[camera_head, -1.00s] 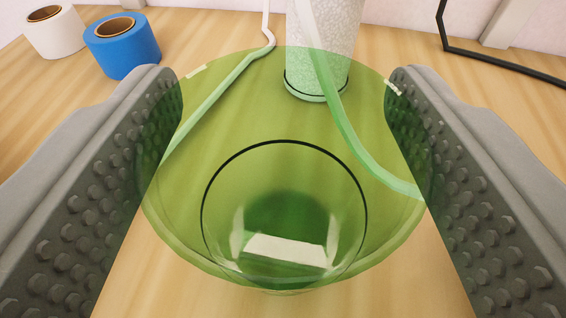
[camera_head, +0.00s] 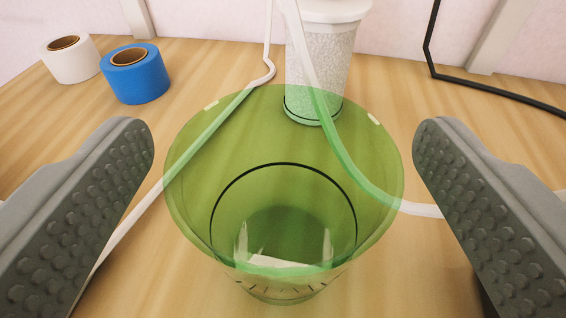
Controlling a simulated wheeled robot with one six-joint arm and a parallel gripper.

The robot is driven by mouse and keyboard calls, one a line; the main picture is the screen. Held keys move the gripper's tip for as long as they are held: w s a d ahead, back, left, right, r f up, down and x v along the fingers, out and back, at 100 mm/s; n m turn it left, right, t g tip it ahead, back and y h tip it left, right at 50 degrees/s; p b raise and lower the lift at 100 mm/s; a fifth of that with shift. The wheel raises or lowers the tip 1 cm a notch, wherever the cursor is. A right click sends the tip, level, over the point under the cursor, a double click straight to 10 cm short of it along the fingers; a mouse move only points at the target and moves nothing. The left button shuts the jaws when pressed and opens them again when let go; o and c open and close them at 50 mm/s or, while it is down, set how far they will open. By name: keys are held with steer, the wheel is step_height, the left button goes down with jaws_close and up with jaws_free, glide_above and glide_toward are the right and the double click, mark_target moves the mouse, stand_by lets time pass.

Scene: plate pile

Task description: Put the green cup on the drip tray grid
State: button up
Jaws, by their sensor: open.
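The green cup (camera_head: 285,215) is see-through and stands upright on the wooden surface in the middle of the camera_head view. A dark ring and a pale patch show inside it. My gripper (camera_head: 283,150) is open, with one grey studded finger on each side of the cup. A gap shows between each finger and the cup wall, so neither finger appears to touch it. No drip tray grid can be made out in this view.
A clear cylinder with a white top (camera_head: 318,65) stands behind the cup, with a white tube (camera_head: 420,209) running around it. A blue roll (camera_head: 136,75) and a white roll (camera_head: 70,60) stand at back left. A black cable (camera_head: 495,90) lies at back right by the pale wall.

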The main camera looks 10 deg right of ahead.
steer(key=v, duration=1)
steer(key=shift+s, duration=0.3)
steer(key=shift+r, duration=0.1)
